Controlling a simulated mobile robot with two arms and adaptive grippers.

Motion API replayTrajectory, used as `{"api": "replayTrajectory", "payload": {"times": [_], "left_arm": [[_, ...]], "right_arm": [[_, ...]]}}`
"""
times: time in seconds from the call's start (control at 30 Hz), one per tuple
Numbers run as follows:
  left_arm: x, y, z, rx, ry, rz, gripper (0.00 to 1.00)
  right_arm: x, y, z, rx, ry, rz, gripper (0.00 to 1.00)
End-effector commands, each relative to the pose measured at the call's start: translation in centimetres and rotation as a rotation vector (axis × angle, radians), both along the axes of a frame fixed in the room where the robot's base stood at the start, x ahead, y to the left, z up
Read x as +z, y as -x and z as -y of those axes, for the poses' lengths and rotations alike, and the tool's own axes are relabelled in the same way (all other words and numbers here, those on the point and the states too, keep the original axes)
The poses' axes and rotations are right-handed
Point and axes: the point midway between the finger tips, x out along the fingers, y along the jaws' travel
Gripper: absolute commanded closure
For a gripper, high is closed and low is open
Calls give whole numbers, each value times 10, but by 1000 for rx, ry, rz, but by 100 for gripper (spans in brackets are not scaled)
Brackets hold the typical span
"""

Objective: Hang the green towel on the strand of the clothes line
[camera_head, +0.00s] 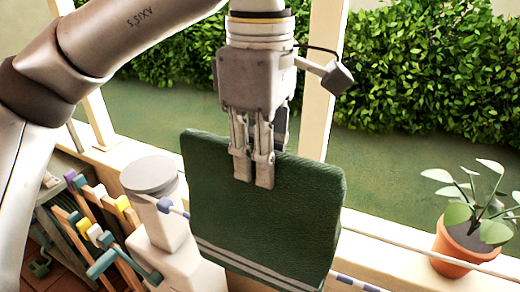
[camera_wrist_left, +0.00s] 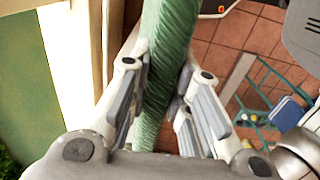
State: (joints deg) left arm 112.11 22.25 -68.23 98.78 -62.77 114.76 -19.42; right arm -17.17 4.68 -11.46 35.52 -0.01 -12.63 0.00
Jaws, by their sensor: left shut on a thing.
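The green towel (camera_head: 265,215), with pale stripes near its lower edge, hangs in the middle of the head view. My left gripper (camera_head: 253,172) is shut on its upper edge from above. In the left wrist view the towel (camera_wrist_left: 165,65) runs between the fingers of my left gripper (camera_wrist_left: 163,108). A blue-and-white striped strand of the clothes line (camera_head: 172,208) meets the towel's left edge and shows again at its lower right. The towel hides the stretch between, so I cannot tell whether they touch. My right gripper is not in view.
A potted plant (camera_head: 465,245) stands at the right, with a thin pale line crossing in front of it. A pale post (camera_head: 322,80) rises behind the towel. A grey-topped pillar (camera_head: 150,180) and a rack with coloured pieces (camera_head: 95,230) are at the left.

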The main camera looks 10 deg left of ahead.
Motion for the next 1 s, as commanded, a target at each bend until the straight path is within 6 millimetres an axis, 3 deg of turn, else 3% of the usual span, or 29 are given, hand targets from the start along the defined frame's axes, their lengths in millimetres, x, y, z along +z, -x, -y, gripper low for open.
{"api": "replayTrajectory", "payload": {"times": [0.03,1.0], "left_arm": [[-11,0,0,0,1,0,100],[-128,0,0,0,1,-1,100]], "right_arm": [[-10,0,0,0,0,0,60],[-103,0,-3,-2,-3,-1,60]]}}
